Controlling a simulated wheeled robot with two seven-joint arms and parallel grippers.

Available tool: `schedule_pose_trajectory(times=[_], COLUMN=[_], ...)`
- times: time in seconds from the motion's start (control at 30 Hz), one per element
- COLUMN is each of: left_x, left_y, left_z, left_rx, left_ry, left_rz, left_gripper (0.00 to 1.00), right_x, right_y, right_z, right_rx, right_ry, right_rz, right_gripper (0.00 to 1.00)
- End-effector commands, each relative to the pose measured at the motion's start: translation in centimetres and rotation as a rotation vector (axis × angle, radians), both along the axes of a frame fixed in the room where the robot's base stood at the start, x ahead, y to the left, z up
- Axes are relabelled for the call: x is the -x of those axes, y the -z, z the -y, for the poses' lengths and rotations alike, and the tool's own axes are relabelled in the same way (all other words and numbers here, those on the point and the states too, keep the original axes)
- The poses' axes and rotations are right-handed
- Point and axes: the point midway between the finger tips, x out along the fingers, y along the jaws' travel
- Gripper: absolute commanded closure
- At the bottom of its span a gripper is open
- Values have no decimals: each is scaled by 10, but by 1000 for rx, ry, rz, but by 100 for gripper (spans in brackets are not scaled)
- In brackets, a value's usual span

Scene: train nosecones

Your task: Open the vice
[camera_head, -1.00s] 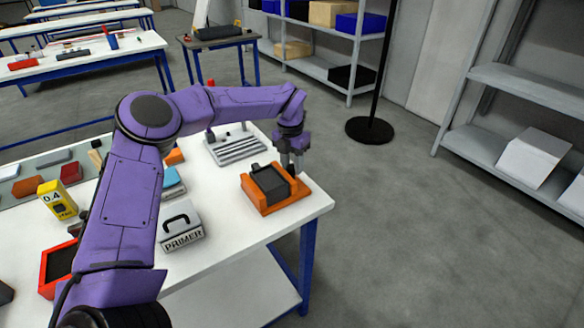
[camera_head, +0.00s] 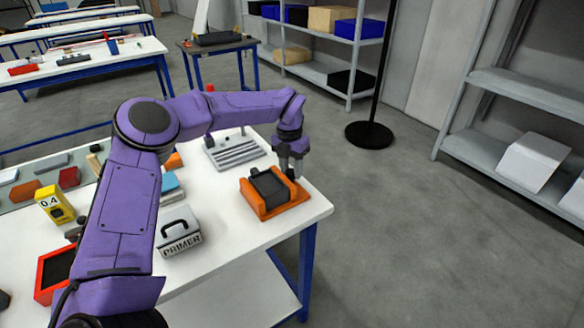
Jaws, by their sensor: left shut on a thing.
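The vice (camera_head: 267,209) is an orange body with a dark grey block (camera_head: 269,185) between its jaws. It sits on the white table (camera_head: 236,232) near the right corner. My left gripper (camera_head: 292,171) points down at the back right end of the vice. Its fingers are shut on a small part there, which looks like the vice's handle. The fingers and the vice's end hide most of that part. My right gripper is not in view.
A grey slotted plate (camera_head: 236,152) lies behind the vice. A white PRIMER box (camera_head: 178,232), a yellow box (camera_head: 56,204) and a red-rimmed tray (camera_head: 42,272) stand to the left. Open floor lies right of the table.

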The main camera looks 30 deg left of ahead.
Motion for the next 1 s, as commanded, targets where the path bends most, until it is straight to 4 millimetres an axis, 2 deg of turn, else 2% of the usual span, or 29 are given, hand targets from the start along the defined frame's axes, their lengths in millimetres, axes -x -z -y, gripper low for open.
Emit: schedule_pose_trajectory(times=[0.57, 0.6, 1.0], left_x=[4, 4, 3], left_y=[5, 5, 4], left_z=[0, 0, 0], left_rx=[2, 2, 1], left_ry=[-3, -3, -3], left_rz=[-18, -18, -13], left_gripper=[95, 54, 54], right_x=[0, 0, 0], right_y=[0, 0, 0], right_z=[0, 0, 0], right_rx=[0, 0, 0], right_ry=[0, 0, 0], right_rz=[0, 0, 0], right_gripper=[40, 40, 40])
